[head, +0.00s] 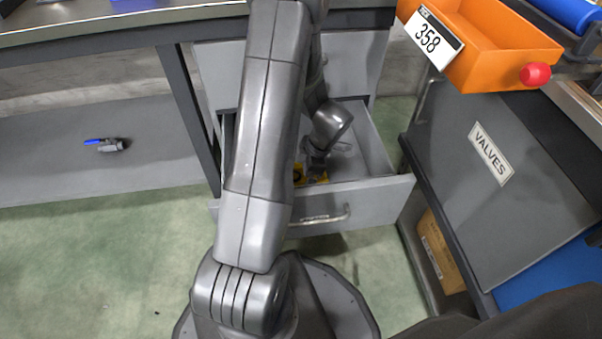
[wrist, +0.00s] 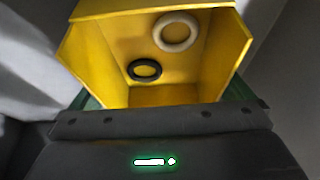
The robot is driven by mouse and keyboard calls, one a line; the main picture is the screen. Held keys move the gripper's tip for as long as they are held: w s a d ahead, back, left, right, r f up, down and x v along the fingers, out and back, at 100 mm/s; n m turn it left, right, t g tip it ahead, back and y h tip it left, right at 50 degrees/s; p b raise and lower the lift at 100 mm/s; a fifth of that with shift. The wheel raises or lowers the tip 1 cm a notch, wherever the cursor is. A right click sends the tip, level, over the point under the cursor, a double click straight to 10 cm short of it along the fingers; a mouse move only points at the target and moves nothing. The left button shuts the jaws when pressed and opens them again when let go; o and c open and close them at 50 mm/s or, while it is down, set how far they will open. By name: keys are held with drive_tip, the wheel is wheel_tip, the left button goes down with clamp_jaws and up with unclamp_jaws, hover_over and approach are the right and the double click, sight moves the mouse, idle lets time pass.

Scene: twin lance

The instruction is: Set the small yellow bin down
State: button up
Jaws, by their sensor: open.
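The small yellow bin (wrist: 100,55) fills the upper middle of the wrist view, its open side facing the camera. A cream ring (wrist: 176,32) and a black ring (wrist: 144,70) are inside it. In the head view a little of the yellow bin (head: 318,179) shows low in the open drawer (head: 372,200), mostly hidden by my arm. My gripper (head: 318,158) is down in the drawer at the bin. Its jaws are open, close to the bin's near edge in the wrist view. Whether they touch the bin, I cannot tell.
The drawer front has a handle (head: 318,218). An orange bin (head: 480,45) marked 358 stands upper right, above a grey panel labelled VALVES (head: 490,153). A cardboard box (head: 440,250) is below. A blue-handled valve (head: 104,145) lies on the left shelf (head: 60,170).

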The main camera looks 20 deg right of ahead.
drive_tip(key=p+v, duration=0.4)
drive_tip(key=v, duration=0.8)
drive_tip(key=shift+w, duration=0.1)
idle(0.7)
